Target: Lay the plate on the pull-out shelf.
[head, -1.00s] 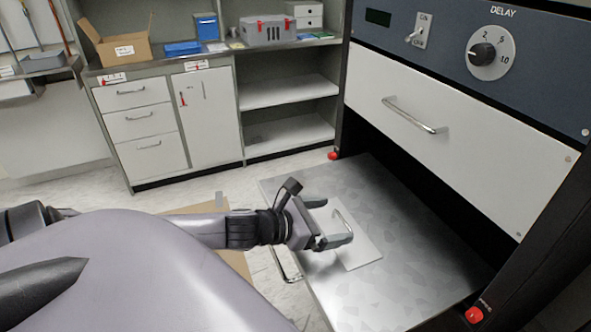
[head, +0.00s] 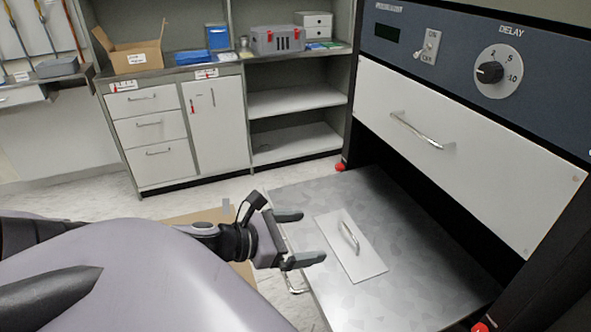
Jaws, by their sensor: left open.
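The plate (head: 365,262) is a flat, pale rectangle with a metal bow handle (head: 349,238) on top. It lies flat on the pull-out shelf (head: 425,245), a grey mottled metal surface extending from under the rack's white drawer. My left gripper (head: 307,238) is open and empty, to the left of the plate, over the shelf's left edge. Its fingers point toward the plate and are apart from the handle. My right gripper is not in view.
The rack's white drawer (head: 480,175) with a handle overhangs the back of the shelf. A red knob (head: 340,167) marks the shelf's far corner. Bare shelf surrounds the plate. A cardboard piece (head: 205,222) lies on the floor.

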